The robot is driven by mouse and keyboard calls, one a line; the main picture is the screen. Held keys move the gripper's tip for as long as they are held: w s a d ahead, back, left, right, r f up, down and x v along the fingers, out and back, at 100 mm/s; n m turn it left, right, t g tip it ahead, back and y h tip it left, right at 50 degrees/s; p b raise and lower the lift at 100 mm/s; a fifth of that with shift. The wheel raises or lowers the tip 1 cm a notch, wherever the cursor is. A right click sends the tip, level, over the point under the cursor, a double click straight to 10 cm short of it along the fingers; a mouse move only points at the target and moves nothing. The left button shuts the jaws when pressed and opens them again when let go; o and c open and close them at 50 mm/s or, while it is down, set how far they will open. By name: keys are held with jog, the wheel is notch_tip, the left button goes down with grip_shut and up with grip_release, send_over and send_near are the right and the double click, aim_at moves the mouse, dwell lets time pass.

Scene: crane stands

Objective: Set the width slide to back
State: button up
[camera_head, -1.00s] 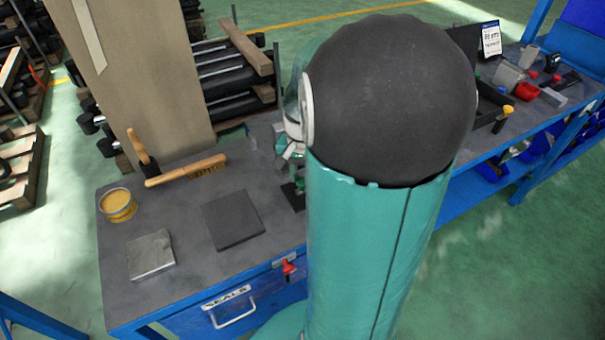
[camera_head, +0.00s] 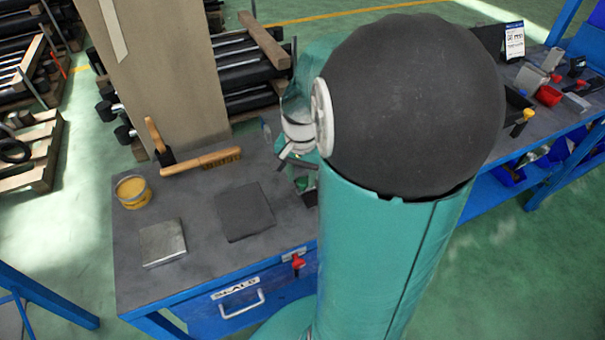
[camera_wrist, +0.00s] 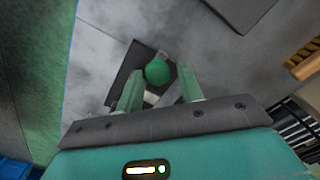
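In the wrist view, a small device with a round green knob (camera_wrist: 157,71) on a dark plate (camera_wrist: 127,68) sits on the grey bench top; it appears to be the width slide. My gripper (camera_wrist: 160,74) is open, its two green fingers apart with the knob showing between their tips. I cannot tell whether either finger touches the knob. In the head view my gripper (camera_head: 292,158) is small and partly hidden by my arm. Only a little of the device (camera_head: 303,185) shows beside it there, and the slide's position cannot be read.
The bench (camera_head: 185,280) holds a dark square pad (camera_head: 245,212), a metal block (camera_head: 162,243), a yellow tin (camera_head: 132,191) and a wooden-handled tool (camera_head: 200,162). A red-handled part (camera_head: 298,263) is at the front edge. A second bench with bins stands at right.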

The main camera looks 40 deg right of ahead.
aim_at(301, 181)
notch_tip(301, 181, up, 14)
dwell(0.6)
jog(key=shift+f, duration=0.1)
